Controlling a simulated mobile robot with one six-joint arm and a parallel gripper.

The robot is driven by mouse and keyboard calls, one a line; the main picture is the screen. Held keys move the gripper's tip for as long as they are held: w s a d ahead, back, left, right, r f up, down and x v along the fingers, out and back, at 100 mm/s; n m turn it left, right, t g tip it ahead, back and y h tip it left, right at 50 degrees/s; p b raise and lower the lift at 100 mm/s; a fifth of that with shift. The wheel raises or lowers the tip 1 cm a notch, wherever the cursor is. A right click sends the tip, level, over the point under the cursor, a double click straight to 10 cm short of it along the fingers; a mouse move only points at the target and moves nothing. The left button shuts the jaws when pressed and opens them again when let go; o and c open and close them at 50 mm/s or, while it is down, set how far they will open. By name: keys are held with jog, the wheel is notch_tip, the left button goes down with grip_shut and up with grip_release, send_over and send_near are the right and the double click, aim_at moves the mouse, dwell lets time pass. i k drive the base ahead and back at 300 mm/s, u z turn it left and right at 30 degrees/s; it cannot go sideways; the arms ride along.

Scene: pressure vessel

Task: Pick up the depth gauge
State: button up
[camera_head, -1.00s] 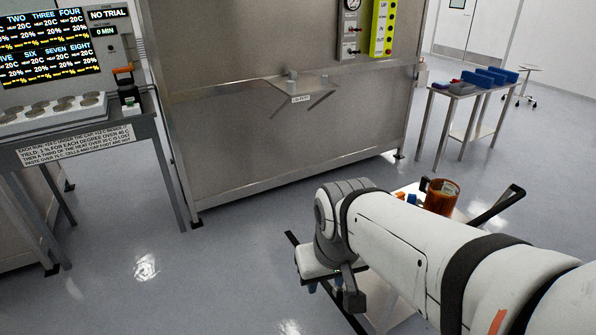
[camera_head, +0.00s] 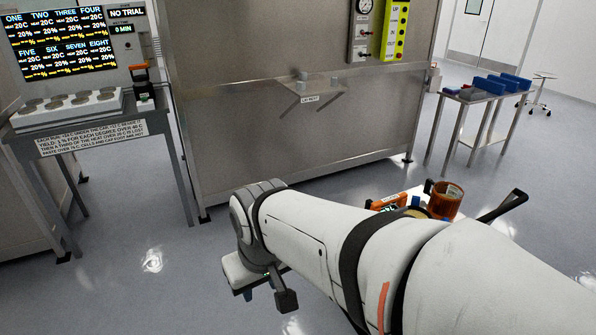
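I cannot pick out the depth gauge for certain. An orange-and-black handled tool (camera_head: 140,82) stands at the right end of the left bench. A flat orange-and-black item (camera_head: 388,202) lies on the cart behind my arm. Either is too small to identify. My gripper (camera_head: 250,292) hangs low over the floor at the end of my white arm, left of the cart and well apart from both items.
An amber jar (camera_head: 444,201) stands on the cart, which my arm partly covers. The steel vessel housing (camera_head: 240,130) has a small lid-rest shelf (camera_head: 318,88). The left bench (camera_head: 95,128) holds a tray of round cells. A side table (camera_head: 470,97) carries blue bins. Floor at front left is clear.

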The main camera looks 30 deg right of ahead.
aim_at(401, 199)
jog(key=i, duration=3.15)
jog(key=z, duration=3.75)
jog(key=i, duration=1)
jog(key=z, duration=0.1)
